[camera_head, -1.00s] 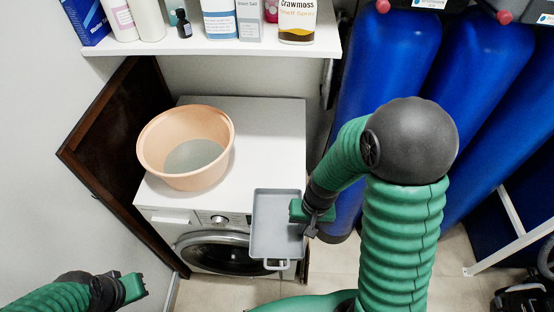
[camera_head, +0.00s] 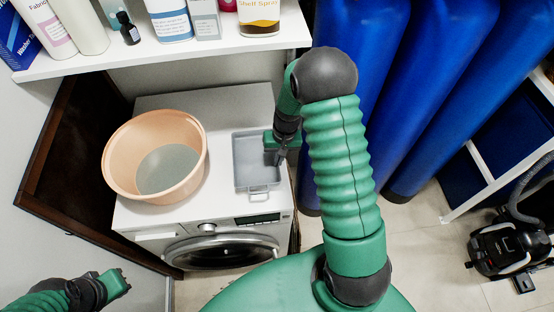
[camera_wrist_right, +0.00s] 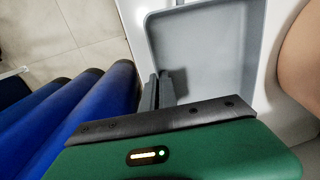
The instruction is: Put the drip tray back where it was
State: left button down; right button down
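The grey rectangular drip tray (camera_head: 256,183), with a small handle on its near side, is over the right part of the white washing machine top (camera_head: 240,108). It looks level; I cannot tell if it touches the top. My right gripper (camera_head: 277,152) is at the tray's right edge. In the right wrist view the fingers (camera_wrist_right: 160,90) are closed on the rim of the tray (camera_wrist_right: 205,50). My left gripper (camera_head: 120,283) is low at the left, away from everything; its fingers are too unclear to read.
A peach basin (camera_head: 116,168) with greyish liquid stands left of the tray. A shelf (camera_head: 170,52) with bottles hangs above the back. Tall blue vessels (camera_head: 425,95) stand to the right. A brown open door (camera_head: 60,165) is at the left; a vacuum cleaner (camera_head: 505,250) is on the floor.

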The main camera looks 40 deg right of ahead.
jog(key=shift+w+d+f, duration=0.15)
jog(key=shift+w+f, duration=0.1)
jog(key=shift+w, duration=0.05)
jog(key=shift+s+a+f+p, duration=0.1)
jog(key=shift+a+f+p, duration=0.15)
jog(key=shift+f, duration=0.4)
jog(key=shift+s+a+f+p, duration=0.1)
jog(key=shift+a+f, duration=0.1)
jog(key=shift+f, duration=0.45)
jog(key=shift+w+d+f, duration=0.1)
jog(key=shift+d+f, duration=0.05)
jog(key=shift+f, duration=0.05)
jog(key=c, duration=1.7)
grip_release()
jog(key=shift+d, duration=0.25)
jog(key=shift+a, duration=0.15)
